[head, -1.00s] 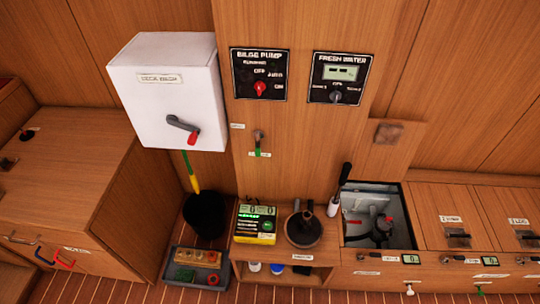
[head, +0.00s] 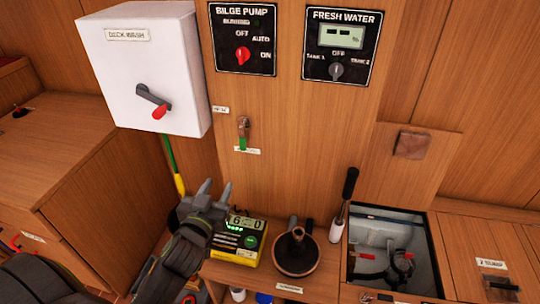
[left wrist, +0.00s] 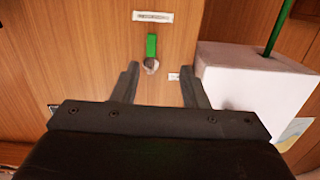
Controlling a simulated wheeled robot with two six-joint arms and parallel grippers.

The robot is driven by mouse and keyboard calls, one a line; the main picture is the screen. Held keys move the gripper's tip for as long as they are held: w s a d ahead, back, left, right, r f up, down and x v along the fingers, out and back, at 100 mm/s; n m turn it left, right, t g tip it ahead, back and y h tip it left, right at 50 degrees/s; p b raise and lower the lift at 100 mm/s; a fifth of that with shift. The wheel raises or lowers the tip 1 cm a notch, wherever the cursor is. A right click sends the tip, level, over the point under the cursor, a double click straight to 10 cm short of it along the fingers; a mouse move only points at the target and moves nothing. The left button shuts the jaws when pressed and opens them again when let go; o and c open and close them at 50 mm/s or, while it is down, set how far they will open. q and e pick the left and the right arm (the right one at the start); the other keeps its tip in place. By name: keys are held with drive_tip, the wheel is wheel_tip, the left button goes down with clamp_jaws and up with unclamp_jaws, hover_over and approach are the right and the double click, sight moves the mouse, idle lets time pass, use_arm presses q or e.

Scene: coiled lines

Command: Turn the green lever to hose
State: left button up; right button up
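The green lever (head: 243,142) hangs from a small metal valve on the wood panel, its handle pointing down. It also shows in the left wrist view (left wrist: 151,46), upside down there, beyond and roughly between the fingertips. A small label (head: 247,151) sits just below the lever and another (head: 220,109) is to its upper left; I cannot read either. My left gripper (head: 216,187) is open and empty, below and left of the lever, not touching it. In the left wrist view the fingers (left wrist: 159,82) are spread apart. My right gripper is not in view.
A white deck wash box (head: 150,70) with a red-tipped handle is left of the lever. Bilge pump (head: 243,38) and fresh water (head: 338,47) panels are above. The panel around the lever is clear.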

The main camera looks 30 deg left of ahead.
use_arm(q)
drive_tip(key=d+r+t, duration=0.1)
drive_tip(key=r, duration=0.1)
approach(242, 143)
drive_tip(key=x, duration=0.9)
drive_tip(key=shift+w+b, duration=0.2)
drive_tip(key=shift+b, duration=0.15)
drive_tip(key=shift+w+a, duration=0.2)
drive_tip(key=shift+w, duration=0.4)
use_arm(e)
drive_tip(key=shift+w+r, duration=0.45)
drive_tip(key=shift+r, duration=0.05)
use_arm(q)
drive_tip(key=shift+c, duration=0.3)
clamp_jaws()
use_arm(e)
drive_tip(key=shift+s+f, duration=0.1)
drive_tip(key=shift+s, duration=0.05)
